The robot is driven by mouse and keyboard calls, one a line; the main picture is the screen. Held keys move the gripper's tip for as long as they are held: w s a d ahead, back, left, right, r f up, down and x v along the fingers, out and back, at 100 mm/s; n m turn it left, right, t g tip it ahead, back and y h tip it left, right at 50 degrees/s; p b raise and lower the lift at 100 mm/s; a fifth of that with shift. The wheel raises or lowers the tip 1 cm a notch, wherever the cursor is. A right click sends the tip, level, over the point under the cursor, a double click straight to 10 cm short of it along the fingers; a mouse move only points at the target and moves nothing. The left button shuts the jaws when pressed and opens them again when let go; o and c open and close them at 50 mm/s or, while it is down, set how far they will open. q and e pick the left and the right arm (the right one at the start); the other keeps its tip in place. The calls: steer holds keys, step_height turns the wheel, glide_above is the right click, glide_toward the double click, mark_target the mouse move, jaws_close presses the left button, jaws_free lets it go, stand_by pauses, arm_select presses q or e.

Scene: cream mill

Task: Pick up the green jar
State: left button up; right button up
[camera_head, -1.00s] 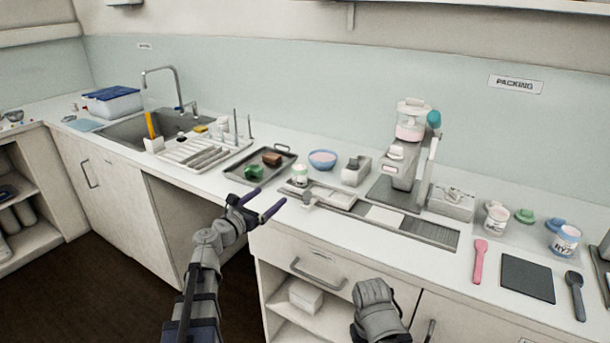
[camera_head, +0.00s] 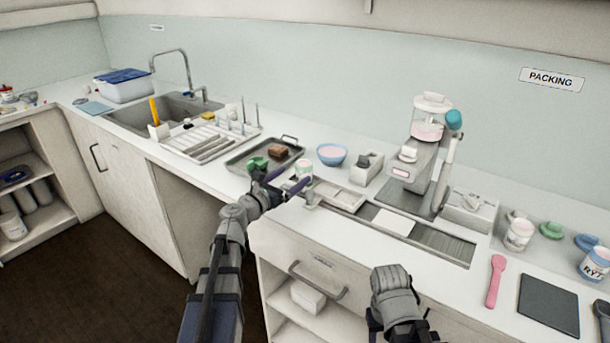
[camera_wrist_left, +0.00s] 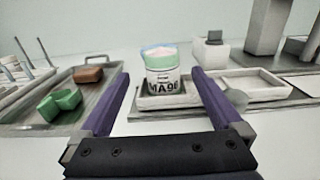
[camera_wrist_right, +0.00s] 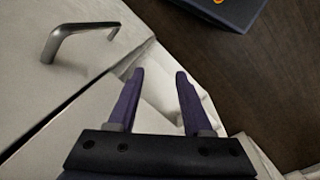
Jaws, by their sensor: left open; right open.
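My left gripper (camera_head: 292,177) is open and empty, just in front of the jar, with no contact visible. My right gripper (camera_wrist_right: 159,74) is open and empty, low in front of the cabinet.
A dark metal tray (camera_head: 240,158) left of the jar holds a green piece (camera_wrist_left: 60,104) and a brown block (camera_head: 280,152). A blue bowl (camera_head: 331,154) and the mill (camera_head: 418,165) stand behind and right. A drawer handle (camera_wrist_right: 75,35) is near my right gripper.

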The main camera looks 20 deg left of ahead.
mark_target(299, 172)
arm_select(q)
steer(key=shift+x, duration=3.2)
steer(key=shift+s+d, duration=0.1)
steer(key=shift+d, duration=0.05)
steer(key=shift+c, duration=0.2)
steer(key=c, duration=1.5)
